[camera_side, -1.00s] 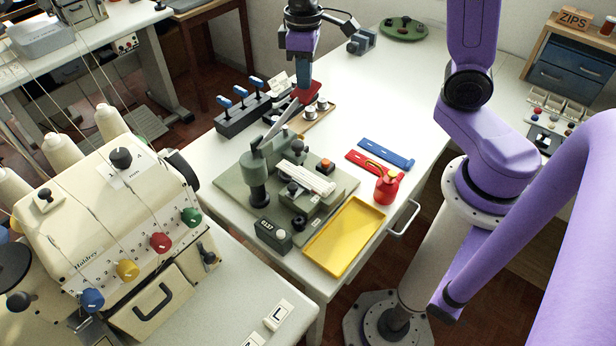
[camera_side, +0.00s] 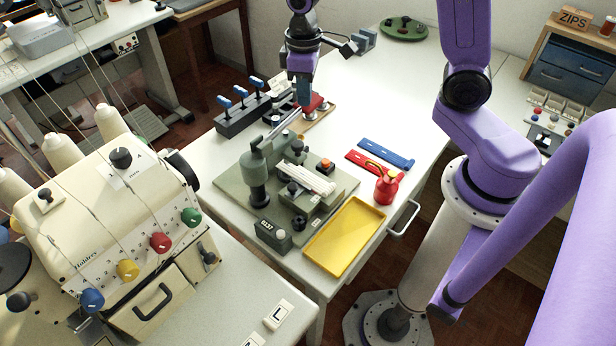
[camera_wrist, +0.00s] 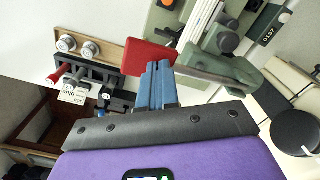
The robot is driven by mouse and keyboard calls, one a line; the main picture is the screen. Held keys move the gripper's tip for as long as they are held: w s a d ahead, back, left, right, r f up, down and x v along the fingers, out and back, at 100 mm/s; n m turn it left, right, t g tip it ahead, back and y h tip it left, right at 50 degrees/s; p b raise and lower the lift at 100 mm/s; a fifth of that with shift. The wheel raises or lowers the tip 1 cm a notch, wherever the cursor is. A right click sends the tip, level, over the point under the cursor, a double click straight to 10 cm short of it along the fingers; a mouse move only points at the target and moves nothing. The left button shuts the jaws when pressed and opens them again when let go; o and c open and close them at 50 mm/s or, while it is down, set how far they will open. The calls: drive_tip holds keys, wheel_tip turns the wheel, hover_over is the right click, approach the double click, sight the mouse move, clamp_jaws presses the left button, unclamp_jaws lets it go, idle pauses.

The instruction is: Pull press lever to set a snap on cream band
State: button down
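The grey-green press (camera_side: 258,172) stands on its base plate mid-table, with the folded cream band (camera_side: 312,180) lying across it. Its metal lever (camera_side: 284,122) slopes up to a red handle (camera_side: 315,101). In the wrist view, the lever (camera_wrist: 215,78) runs in from the right to the red handle (camera_wrist: 146,58). My gripper (camera_side: 303,100) is at the handle end of the lever, pointing down. Its blue fingers (camera_wrist: 158,68) are together in the wrist view, overlapping the handle's right end. Whether they touch the handle is hard to tell.
A yellow tray (camera_side: 312,258), a red oil can (camera_side: 387,187) and red and blue strips (camera_side: 386,153) lie to the right of the press. A dark rack with blue-topped levers (camera_side: 240,118) stands behind it. A small counter box (camera_side: 274,236) is at the front.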

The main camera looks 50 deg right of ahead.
drive_tip(key=shift+f, duration=1.45)
wheel_tip(320, 180, up, 13)
idle(0.5)
drive_tip(key=s+a+f+n, duration=0.1)
drive_tip(key=s+f+n, duration=0.1)
drive_tip(key=s, duration=1)
drive_tip(key=s+f+n, duration=0.3)
drive_tip(key=s+n, duration=0.1)
drive_tip(key=s, duration=0.7)
drive_tip(key=shift+s+a+n, duration=0.3)
drive_tip(key=shift+s+a, duration=0.05)
drive_tip(key=shift+a, duration=0.05)
